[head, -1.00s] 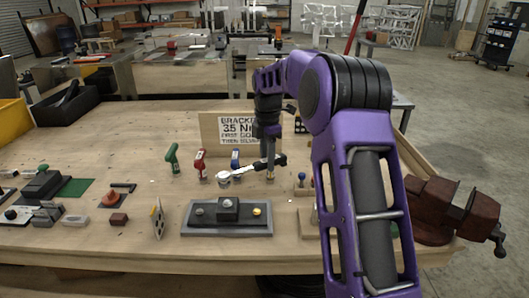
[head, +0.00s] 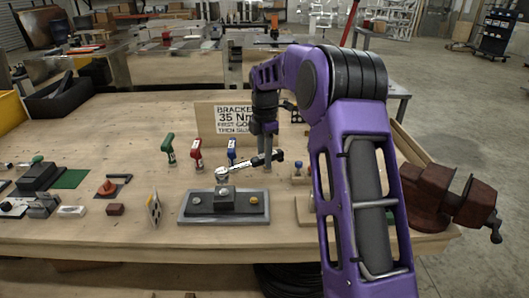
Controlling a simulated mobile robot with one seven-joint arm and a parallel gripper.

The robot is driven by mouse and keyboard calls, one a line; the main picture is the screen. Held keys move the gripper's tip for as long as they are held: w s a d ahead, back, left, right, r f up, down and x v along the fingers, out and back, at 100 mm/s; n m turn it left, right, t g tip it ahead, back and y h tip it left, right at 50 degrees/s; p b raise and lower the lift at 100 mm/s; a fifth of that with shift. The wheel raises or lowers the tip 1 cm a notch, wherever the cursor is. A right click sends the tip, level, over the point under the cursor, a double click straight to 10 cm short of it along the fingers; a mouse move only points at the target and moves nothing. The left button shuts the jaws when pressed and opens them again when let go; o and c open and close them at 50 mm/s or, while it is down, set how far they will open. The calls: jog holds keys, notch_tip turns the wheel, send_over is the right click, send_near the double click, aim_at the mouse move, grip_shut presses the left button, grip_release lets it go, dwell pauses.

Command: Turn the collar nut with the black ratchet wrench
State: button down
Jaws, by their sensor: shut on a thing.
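My gripper (head: 265,150) is shut on the black ratchet wrench (head: 250,163) above the bench. The wrench's dark handle end points right, and its bright silver ratchet head points left. The head is over the raised centre block (head: 225,192) of a dark fixture plate. I cannot tell whether the head touches the part below it. A silver piece stands on the plate's left and a brass-coloured one on its right. I cannot tell for certain which part is the collar nut; the top of the centre block is partly hidden by the wrench head.
A rusty vise (head: 445,198) is at the right edge.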

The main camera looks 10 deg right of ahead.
jog(key=shift+f+b, duration=0.55)
jog(key=shift+f, duration=1.45)
jog(key=shift+r, duration=0.1)
jog(key=shift+s+d+m, duration=0.15)
jog(key=shift+s+m, duration=0.25)
jog(key=shift+s, duration=0.15)
jog(key=s+a+m+b, duration=0.1)
jog(key=s+m, duration=0.2)
jog(key=s, duration=0.1)
jog(key=s+m+b, duration=0.1)
jog(key=s+m, duration=0.3)
jog(key=s+a+m+b, duration=0.1)
jog(key=s+m, duration=0.2)
jog(key=s, duration=0.1)
jog(key=shift+a+m+b, duration=0.3)
jog(key=shift+a, duration=0.05)
jog(key=s+a+m, duration=0.5)
jog(key=a+m, duration=0.5)
jog(key=shift+a, duration=0.2)
jog(key=shift+d, duration=0.1)
